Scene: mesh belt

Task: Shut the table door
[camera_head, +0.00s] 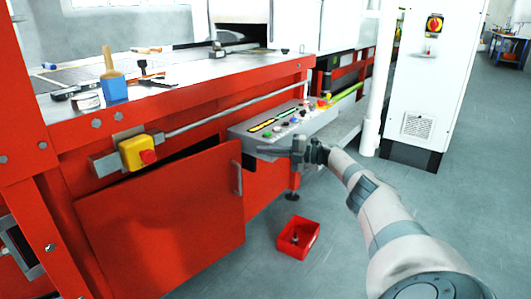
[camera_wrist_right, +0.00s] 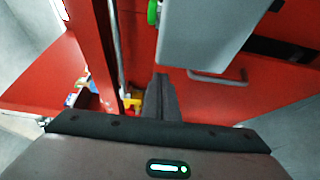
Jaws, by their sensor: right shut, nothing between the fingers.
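The table door (camera_head: 165,215) is a red panel on the front of the red table. It stands ajar, tilted out from the frame, with a dark gap along its top edge. Its grey vertical handle (camera_head: 237,177) is near the right edge. My right gripper (camera_head: 265,151) is shut and empty, pointing left, just right of and slightly above the handle in the head view. Its dark closed fingers (camera_wrist_right: 161,85) also show in the right wrist view, with a pale bar handle (camera_wrist_right: 217,79) to their right. Whether the fingers touch the door cannot be told. My left gripper is out of view.
A grey control panel (camera_head: 285,125) with buttons juts out close to the right gripper. A yellow switch box (camera_head: 138,152) with a red knob is above the door. A red bin (camera_head: 298,237) stands on the floor. A white cabinet (camera_head: 430,75) stands right; floor between is open.

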